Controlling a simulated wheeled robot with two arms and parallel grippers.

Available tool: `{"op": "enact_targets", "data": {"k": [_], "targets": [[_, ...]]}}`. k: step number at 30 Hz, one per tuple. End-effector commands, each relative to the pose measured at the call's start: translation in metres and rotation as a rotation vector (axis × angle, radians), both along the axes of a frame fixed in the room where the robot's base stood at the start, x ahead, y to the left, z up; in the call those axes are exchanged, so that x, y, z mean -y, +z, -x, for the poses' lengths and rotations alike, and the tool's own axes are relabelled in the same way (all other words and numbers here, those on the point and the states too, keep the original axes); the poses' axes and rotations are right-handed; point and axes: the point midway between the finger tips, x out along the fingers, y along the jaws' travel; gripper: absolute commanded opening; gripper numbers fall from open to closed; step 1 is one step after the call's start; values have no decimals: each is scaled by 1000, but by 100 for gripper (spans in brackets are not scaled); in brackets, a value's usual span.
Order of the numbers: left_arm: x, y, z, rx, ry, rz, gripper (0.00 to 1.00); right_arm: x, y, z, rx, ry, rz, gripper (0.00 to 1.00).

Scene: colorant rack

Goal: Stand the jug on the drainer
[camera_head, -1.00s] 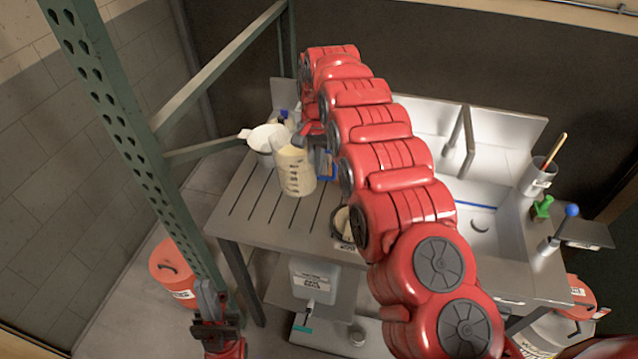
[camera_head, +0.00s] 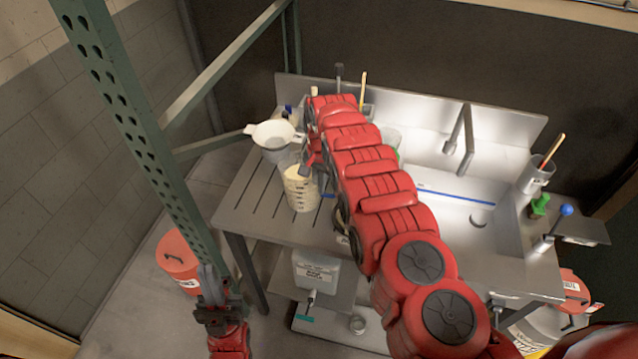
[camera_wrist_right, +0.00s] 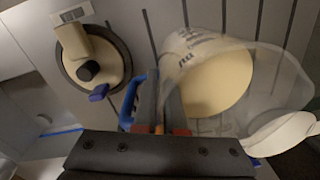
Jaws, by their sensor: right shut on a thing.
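The jug (camera_head: 300,188) is translucent with dark marks and cream contents. It looks upright over the slatted left part of the drainer (camera_head: 235,215). I cannot tell whether its base touches the slats. My right gripper (camera_head: 313,165) is shut on the jug's handle side; the handle is mostly hidden. In the right wrist view the jug (camera_wrist_right: 225,80) is just right of the fingers (camera_wrist_right: 168,105), with its mouth towards the camera. My left gripper (camera_head: 212,292) is low at the left, away from the jug, and its opening is unclear.
A white strainer or funnel (camera_head: 275,133) stands close behind the jug; it also shows in the wrist view (camera_wrist_right: 283,135). A dark-rimmed pot (camera_wrist_right: 90,60) is left of the fingers, near a blue item (camera_wrist_right: 130,100). A green upright (camera_head: 130,120) stands left of the drainer. The sink (camera_head: 470,210) is to the right.

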Motion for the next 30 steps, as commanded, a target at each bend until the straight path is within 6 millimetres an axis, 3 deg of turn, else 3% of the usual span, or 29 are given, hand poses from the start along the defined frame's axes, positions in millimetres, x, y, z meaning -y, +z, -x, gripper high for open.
{"op": "enact_targets", "data": {"k": [5, 6, 11, 23, 30], "targets": [[0, -3, 0, 0, 0, 0, 0, 0, -2, -1, 3, 0, -1, 0], [0, -3, 0, 0, 0, 0, 0, 0, -2, -1, 2, 0, -1, 12], [0, -2, 0, 0, 0, 0, 0, 0, -2, 0, 1, 0, 0, 38], [0, -2, 0, 0, 0, 0, 0, 0, 3, 0, 0, 0, 0, 38], [0, -10, 0, 0, 0, 0, 0, 0, 30, 1, 1, 1, 0, 38]]}}
